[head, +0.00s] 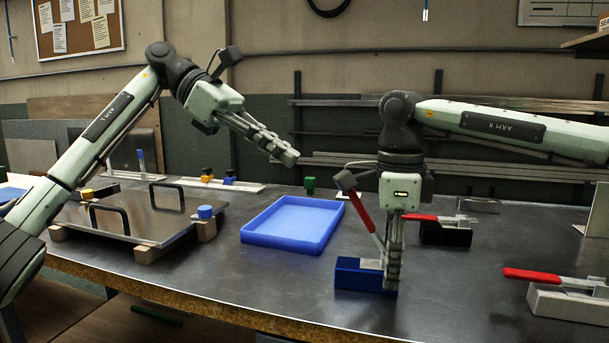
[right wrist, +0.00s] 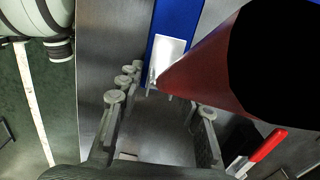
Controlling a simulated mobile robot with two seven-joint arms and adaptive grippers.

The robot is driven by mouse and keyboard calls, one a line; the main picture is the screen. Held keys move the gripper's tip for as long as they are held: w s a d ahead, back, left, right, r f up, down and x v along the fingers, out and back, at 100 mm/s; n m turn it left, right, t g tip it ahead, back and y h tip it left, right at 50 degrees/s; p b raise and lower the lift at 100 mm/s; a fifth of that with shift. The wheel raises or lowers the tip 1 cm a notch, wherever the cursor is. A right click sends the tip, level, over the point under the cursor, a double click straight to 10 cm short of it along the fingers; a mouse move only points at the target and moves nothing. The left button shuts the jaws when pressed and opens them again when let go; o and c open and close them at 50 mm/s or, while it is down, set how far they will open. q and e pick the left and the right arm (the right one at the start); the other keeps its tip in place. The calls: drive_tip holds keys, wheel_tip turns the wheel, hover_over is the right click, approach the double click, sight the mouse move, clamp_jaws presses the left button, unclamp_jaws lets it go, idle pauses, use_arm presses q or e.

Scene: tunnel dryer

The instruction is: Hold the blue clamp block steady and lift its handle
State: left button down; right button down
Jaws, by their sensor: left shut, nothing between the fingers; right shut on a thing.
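The blue clamp block (head: 358,275) stands on the bench in front of the blue tray; it also shows at the top of the right wrist view (right wrist: 177,22). Its red handle (head: 361,211) stands steeply up, leaning left, and looms large in the right wrist view (right wrist: 205,72). My right gripper (head: 391,284) points down at the block's right end and is shut on it; its fingers partly hide that end. My left gripper (head: 290,158) is shut and empty in the air above the tray, up and left of the handle, apart from it.
The blue tray (head: 250,238) is empty. A black clamp block (head: 445,235) with a red handle stands behind right, and a pale one (head: 565,305) at the front right. A metal plate (head: 130,215) with black handles lies on wooden blocks at left.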

use_arm(q)
drive_tip(key=a+f+h, duration=0.4)
drive_tip(key=a+f, duration=0.1)
drive_tip(key=f, duration=0.2)
approach(354, 205)
drive_tip(key=d+f, duration=0.3)
drive_tip(key=d, duration=0.2)
drive_tip(key=shift+w+d+r, duration=0.2)
drive_tip(key=shift+d+r, duration=0.05)
drive_tip(key=shift+d, duration=0.35)
drive_tip(key=shift+d+r+y, duration=0.3)
drive_tip(key=shift+r+y, duration=0.05)
drive_tip(key=shift+y, duration=0.25)
drive_tip(key=shift+s+d+r+y, duration=0.1)
drive_tip(key=shift+d+r+y, duration=0.1)
drive_tip(key=shift+y, duration=0.5)
